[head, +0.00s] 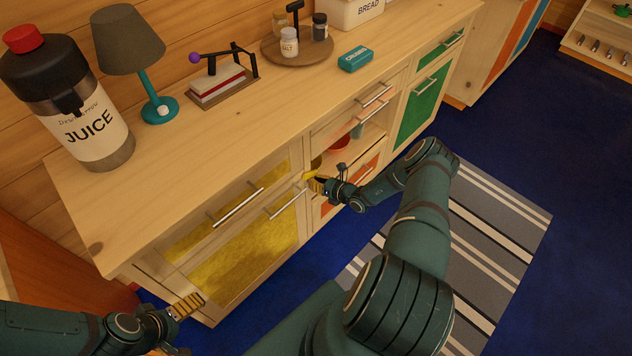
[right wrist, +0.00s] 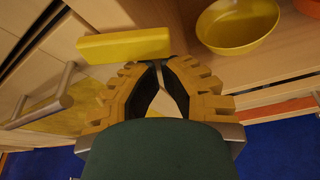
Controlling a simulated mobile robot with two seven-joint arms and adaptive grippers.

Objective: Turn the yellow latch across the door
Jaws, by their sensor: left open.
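The yellow latch (head: 309,177) is a small bar at the upper right corner of the yellow-panelled door (head: 245,256), which looks closed. In the right wrist view the latch (right wrist: 124,45) is a plain yellow block, lying just beyond my fingertips. My right gripper (head: 318,185) is at the latch; its ridged yellow fingers (right wrist: 161,65) are drawn together with nothing seen between them. Whether the tips touch the latch is unclear. My left gripper (head: 187,306) is open and empty, low beside the cabinet's near left end.
The door's bar handle (head: 286,204) is left of the latch. An open shelf right of it holds a yellow bowl (right wrist: 238,22) and a red bowl (head: 340,143). The countertop carries a juice jug (head: 82,120), lamp (head: 158,108) and teal box (head: 355,59). A striped rug (head: 500,225) covers clear floor.

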